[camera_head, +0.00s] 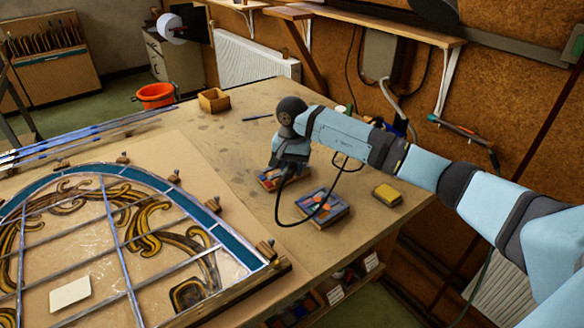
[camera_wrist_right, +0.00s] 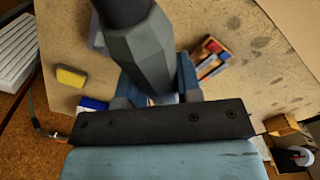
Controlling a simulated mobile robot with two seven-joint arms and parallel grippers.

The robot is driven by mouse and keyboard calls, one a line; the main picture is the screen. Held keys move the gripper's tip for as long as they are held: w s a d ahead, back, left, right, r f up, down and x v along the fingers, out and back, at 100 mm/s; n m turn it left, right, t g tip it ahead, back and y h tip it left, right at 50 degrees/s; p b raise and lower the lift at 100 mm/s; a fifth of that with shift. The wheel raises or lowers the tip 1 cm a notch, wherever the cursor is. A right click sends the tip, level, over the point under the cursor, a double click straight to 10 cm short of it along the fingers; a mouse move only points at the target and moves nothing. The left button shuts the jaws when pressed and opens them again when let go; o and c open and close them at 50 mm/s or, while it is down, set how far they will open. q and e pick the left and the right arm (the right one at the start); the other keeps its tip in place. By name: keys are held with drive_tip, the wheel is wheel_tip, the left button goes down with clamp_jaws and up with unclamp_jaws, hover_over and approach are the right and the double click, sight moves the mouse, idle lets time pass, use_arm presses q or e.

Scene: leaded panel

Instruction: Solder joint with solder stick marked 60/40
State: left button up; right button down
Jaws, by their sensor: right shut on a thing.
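My right gripper (camera_head: 288,160) hangs over the far part of the workbench, beside a small box with coloured contents (camera_head: 270,181). In the right wrist view the gripper (camera_wrist_right: 156,88) is shut on a thick grey faceted handle (camera_wrist_right: 148,52) with a dark end, which looks like a soldering iron. A dark cord loops down from the gripper in the head view. The same box with red and blue pieces (camera_wrist_right: 209,60) shows beside the fingers. A second box of coloured pieces (camera_head: 323,209) lies nearer. No 60/40 marking is readable. The leaded panel (camera_head: 122,240) lies at left. My left gripper is out of view.
A yellow sponge (camera_head: 388,194) lies near the bench's right edge. Wooden blocks (camera_head: 265,249) line the panel. The bench between panel and boxes is mostly clear. An orange bucket (camera_head: 156,95) stands beyond.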

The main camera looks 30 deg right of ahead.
drive_tip(key=shift+f+b, duration=0.35)
drive_tip(key=shift+f, duration=0.05)
idle(0.6)
idle(1.2)
drive_tip(key=shift+r, duration=0.55)
drive_tip(key=shift+r+p, duration=0.75)
drive_tip(key=shift+r, duration=1.7)
